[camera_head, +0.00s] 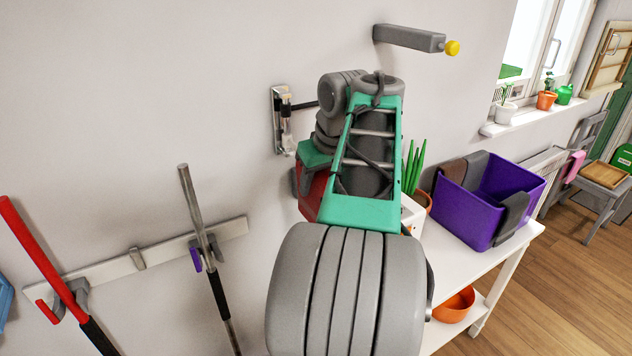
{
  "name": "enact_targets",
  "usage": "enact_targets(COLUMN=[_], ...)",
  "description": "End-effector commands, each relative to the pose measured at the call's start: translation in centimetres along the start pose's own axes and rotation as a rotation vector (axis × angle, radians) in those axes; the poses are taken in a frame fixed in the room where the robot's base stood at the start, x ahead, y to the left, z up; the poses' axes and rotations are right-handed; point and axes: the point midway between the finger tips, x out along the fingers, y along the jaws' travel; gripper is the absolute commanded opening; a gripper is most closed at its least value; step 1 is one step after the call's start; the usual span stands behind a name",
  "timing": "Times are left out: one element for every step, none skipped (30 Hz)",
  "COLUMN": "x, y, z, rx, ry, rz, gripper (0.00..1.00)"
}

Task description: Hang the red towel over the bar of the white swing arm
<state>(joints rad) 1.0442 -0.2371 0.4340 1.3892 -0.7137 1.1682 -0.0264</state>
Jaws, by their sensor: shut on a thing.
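A red patch (312,196), which may be the red towel, shows left of my green arm link and is mostly hidden behind it. My arm fills the middle of the view and covers my gripper, so its jaws and any contact with the red patch are hidden. A pale metal wall bracket (277,121) with a dark bar stands just left of my arm. A grey arm (408,38) with a yellow tip sticks out from the wall at upper right. No clearly white swing arm or its bar can be made out.
A wall rail (125,264) at lower left holds red-handled and grey-handled tools. Right of my arm, a purple bin (480,208) with dark cloths over its rim stands on a white table (452,262). A green plant (412,168) stands close behind my arm. The upper-left wall is clear.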

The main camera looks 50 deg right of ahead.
Motion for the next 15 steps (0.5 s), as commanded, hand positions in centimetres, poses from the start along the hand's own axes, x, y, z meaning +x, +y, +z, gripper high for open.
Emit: enact_targets(x=[-0.06, -0.06, -0.06, -0.06, -0.06, -0.06, -0.05, -0.05, -0.05, -0.05, -0.05, -0.04, -0.04, -0.04, -0.04], y=[0.0, 0.0, 0.0, 0.0, 0.0, 0.0, 0.0, 0.0, 0.0, -0.01, -0.01, -0.01, -0.01, 0.0, 0.0], z=[-0.03, -0.03, -0.03, -0.03, -0.03, -0.03, -0.02, -0.02, -0.02, -0.02, -0.02, -0.02, -0.02, -0.02, -0.02], rx=[0.0, 0.0, 0.0, 0.0, 0.0, 0.0, 0.0, 0.0, 0.0, 0.0, 0.0, 0.0, 0.0, 0.0, 0.0], ry=[0.0, 0.0, 0.0, 0.0, 0.0, 0.0, 0.0, 0.0, 0.0, 0.0, 0.0, 0.0, 0.0, 0.0, 0.0], rz=[0.0, 0.0, 0.0, 0.0, 0.0, 0.0, 0.0, 0.0, 0.0, 0.0, 0.0, 0.0, 0.0, 0.0, 0.0], gripper=[0.0, 0.0, 0.0, 0.43, 0.46, 0.49, 0.51, 0.54, 0.57, 0.59, 0.62, 0.65, 0.67, 0.67, 0.67])
